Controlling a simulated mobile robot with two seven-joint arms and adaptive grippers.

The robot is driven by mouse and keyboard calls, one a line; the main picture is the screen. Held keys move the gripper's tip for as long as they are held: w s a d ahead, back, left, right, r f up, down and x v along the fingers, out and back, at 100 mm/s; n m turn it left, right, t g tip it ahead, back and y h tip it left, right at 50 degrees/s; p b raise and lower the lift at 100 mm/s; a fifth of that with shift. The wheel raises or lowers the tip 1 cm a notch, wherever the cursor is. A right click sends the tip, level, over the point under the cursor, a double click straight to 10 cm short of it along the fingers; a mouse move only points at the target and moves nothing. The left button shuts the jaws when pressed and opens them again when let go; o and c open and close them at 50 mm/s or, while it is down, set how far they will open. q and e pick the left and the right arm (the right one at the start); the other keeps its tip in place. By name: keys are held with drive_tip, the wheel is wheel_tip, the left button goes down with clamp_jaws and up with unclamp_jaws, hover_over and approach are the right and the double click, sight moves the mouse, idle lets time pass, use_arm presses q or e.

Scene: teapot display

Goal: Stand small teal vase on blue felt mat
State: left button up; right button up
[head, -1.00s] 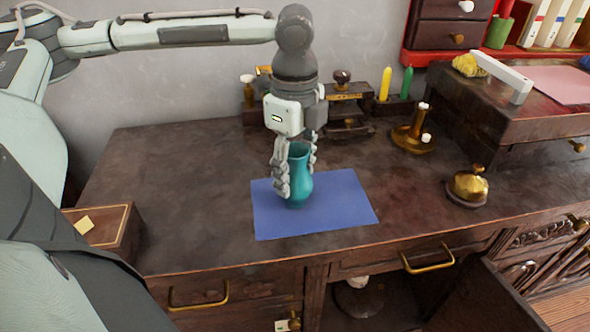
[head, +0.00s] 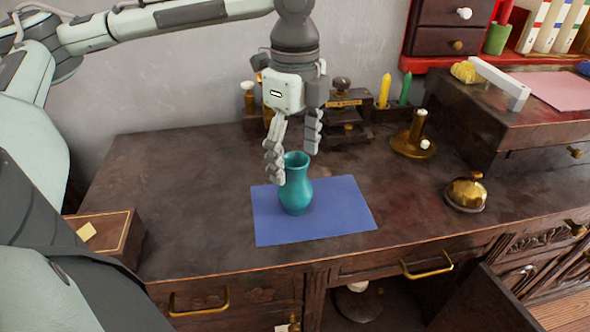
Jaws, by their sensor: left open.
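The small teal vase (head: 295,190) stands upright on the blue felt mat (head: 338,208), near the mat's middle. The mat lies flat on the dark wooden desk. My left gripper (head: 292,163) is open and sits above the vase, pointing down. One finger shows in front of the left side of the vase's rim and the other is behind and above it to the right. I cannot tell whether the left finger touches the rim. My right gripper is not in view.
A brass bell (head: 466,192) and a brass candle holder (head: 414,142) stand to the right. A scale-like dark stand (head: 344,115), a yellow candle (head: 385,90) and a green candle (head: 405,88) stand at the back. A wooden box (head: 110,233) is at left. The desk left of the mat is clear.

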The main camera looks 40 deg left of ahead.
use_arm(q)
wheel_tip(320, 180, up, 7)
drive_tip(key=shift+p, duration=0.4)
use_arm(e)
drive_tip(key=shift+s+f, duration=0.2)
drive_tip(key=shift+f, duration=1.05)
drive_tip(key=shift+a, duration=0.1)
use_arm(q)
drive_tip(key=shift+c, duration=0.6)
